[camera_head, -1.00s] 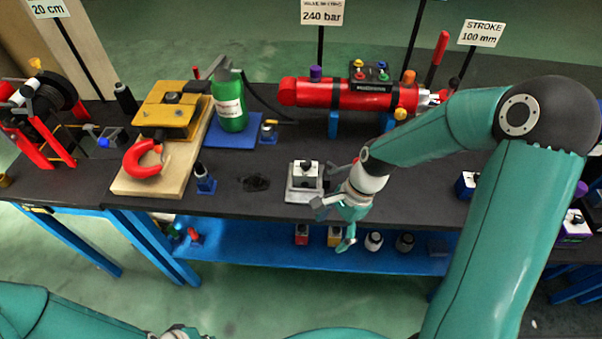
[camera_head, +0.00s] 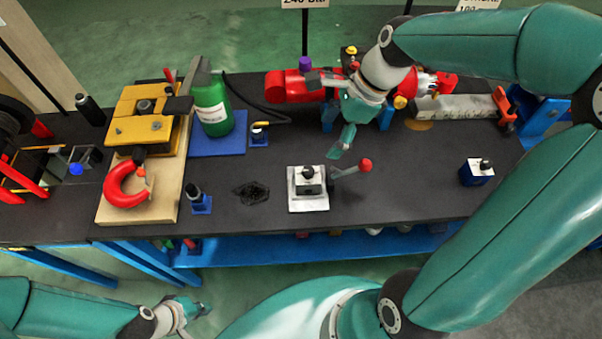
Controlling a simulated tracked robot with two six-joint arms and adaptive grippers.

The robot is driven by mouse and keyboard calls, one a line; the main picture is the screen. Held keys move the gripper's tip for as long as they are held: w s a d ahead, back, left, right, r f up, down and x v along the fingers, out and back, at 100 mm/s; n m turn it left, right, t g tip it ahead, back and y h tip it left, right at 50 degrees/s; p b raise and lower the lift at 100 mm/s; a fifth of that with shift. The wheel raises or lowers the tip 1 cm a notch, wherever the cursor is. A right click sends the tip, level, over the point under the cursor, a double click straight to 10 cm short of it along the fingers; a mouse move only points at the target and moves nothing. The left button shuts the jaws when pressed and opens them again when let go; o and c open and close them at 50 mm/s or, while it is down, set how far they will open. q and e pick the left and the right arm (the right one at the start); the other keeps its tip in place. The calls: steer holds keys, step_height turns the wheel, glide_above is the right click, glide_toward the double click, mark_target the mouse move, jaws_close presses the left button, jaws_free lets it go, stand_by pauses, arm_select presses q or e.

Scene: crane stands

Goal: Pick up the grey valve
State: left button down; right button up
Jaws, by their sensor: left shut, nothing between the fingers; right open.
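The grey valve (camera_head: 309,189) is a light block with a dark knob on a pale plate, standing upright on the dark bench top. Its lever with a red ball (camera_head: 365,165) points right. My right gripper (camera_head: 328,115) is open and empty, beyond the valve in the picture and in front of the red cylinder. It appears to hang above the bench, apart from the valve. My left gripper (camera_head: 190,312) is shut and empty, low at the left in front of the bench.
A green bottle (camera_head: 212,108) and a wooden board (camera_head: 165,205) with a yellow clamp (camera_head: 140,128) and red shackle (camera_head: 124,186) stand left. The red cylinder (camera_head: 290,87) lies behind. A blue block (camera_head: 477,172) sits right. Bench space between valve and block is clear.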

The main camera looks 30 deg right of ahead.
mark_target(307, 176)
steer(key=x, duration=0.9)
steer(key=shift+s+d+f, duration=0.2)
steer(key=shift+s+f, duration=0.1)
steer(key=shift+f, duration=0.05)
steer(key=x, duration=0.5)
steer(key=shift+s, duration=0.35)
steer(key=shift+w+a+f, duration=0.1)
steer(key=shift+w+f, duration=0.05)
steer(key=shift+f, duration=0.35)
steer(key=shift+r, duration=0.1)
jaws_close()
